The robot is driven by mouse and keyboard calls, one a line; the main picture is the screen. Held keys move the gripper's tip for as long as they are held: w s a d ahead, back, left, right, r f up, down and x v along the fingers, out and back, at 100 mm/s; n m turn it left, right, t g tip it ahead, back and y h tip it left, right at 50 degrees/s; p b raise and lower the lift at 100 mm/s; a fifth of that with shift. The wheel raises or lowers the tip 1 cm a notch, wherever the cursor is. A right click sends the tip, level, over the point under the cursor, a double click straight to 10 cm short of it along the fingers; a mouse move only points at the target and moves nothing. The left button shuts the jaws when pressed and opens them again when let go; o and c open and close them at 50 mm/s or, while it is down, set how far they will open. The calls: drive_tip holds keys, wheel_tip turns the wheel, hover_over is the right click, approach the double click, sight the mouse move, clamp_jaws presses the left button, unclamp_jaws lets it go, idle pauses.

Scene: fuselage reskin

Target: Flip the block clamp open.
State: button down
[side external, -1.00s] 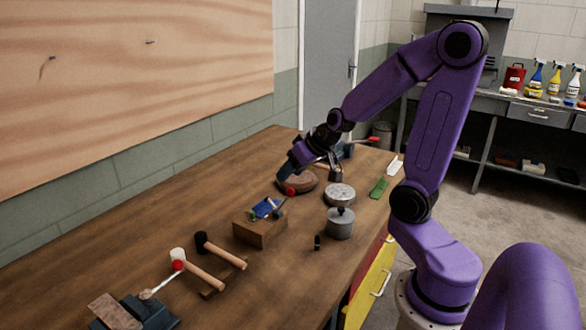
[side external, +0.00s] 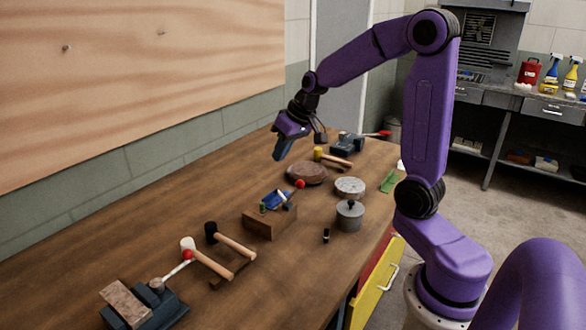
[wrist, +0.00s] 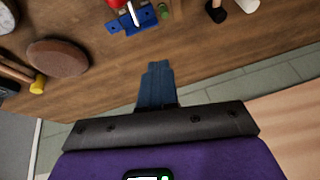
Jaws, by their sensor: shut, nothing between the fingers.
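The block clamp (side external: 276,200) is a small blue toggle clamp on top of a wooden block (side external: 270,224). Its lever with a red ball tip (side external: 300,184) slants up to the right, away from the blue base. In the wrist view the blue clamp (wrist: 135,25) is at the top edge, with its red tip (wrist: 116,3) partly cut off. My gripper (side external: 279,153) is above the bench, up and behind the clamp, apart from it and pointing down. In the wrist view its blue fingers (wrist: 158,72) are together and empty.
A round brown disc (side external: 307,173), a pale round disc (side external: 350,187) and a grey weight (side external: 350,216) stand right of the block. Mallets (side external: 235,245) and a dark clamp (side external: 155,305) lie in the foreground. Another red-handled clamp (side external: 347,144) is at the back.

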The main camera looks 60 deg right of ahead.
drive_tip(key=w+d+r+g, duration=0.4)
drive_tip(key=w+r+g, duration=0.15)
drive_tip(key=g, duration=0.35)
drive_tip(key=s+r+x, duration=0.1)
drive_tip(key=s+x, duration=0.1)
drive_tip(key=x, duration=1.1)
drive_tip(key=shift+s+a+f, duration=0.15)
drive_tip(key=shift+s+a, duration=0.05)
drive_tip(key=shift+a, duration=0.1)
drive_tip(key=shift+s, duration=0.15)
idle(0.4)
drive_tip(key=s+f+t, duration=0.4)
drive_tip(key=s, duration=0.3)
drive_tip(key=shift+s, duration=0.15)
idle(0.6)
